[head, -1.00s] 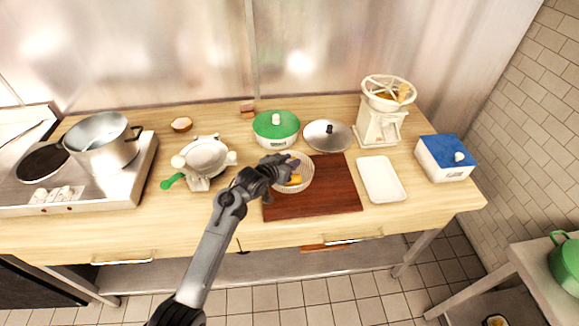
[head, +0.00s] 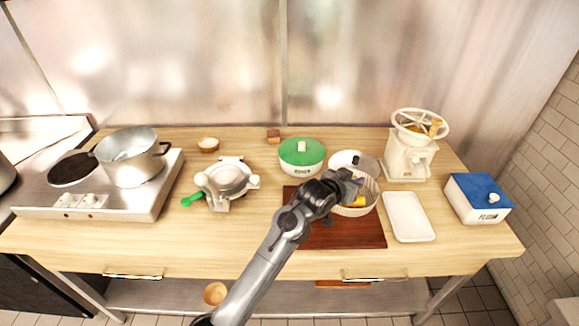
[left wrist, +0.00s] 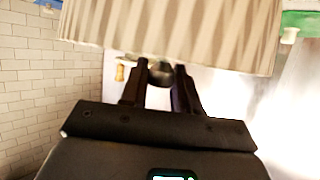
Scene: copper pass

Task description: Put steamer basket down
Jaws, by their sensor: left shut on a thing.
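The steamer basket (head: 367,209) is a pale, round, ribbed basket with something yellow inside. My left gripper (head: 350,184) is shut on its left side. In the head view the basket overlaps the upper right part of the dark wooden board (head: 340,236) and part of the pot lid behind it. I cannot tell whether it touches the board. In the left wrist view the basket's ribbed wall (left wrist: 175,32) fills the top, at the fingertips of my left gripper (left wrist: 160,72). My right gripper is not in view.
A silver lid (head: 344,160) and a green-lidded container (head: 302,168) stand behind the basket. A white tray (head: 409,217) lies right of the board. A grinder (head: 408,158), a blue-lidded box (head: 480,207), a waffle-iron-like pan (head: 229,181) and a stove pot (head: 134,167) stand around.

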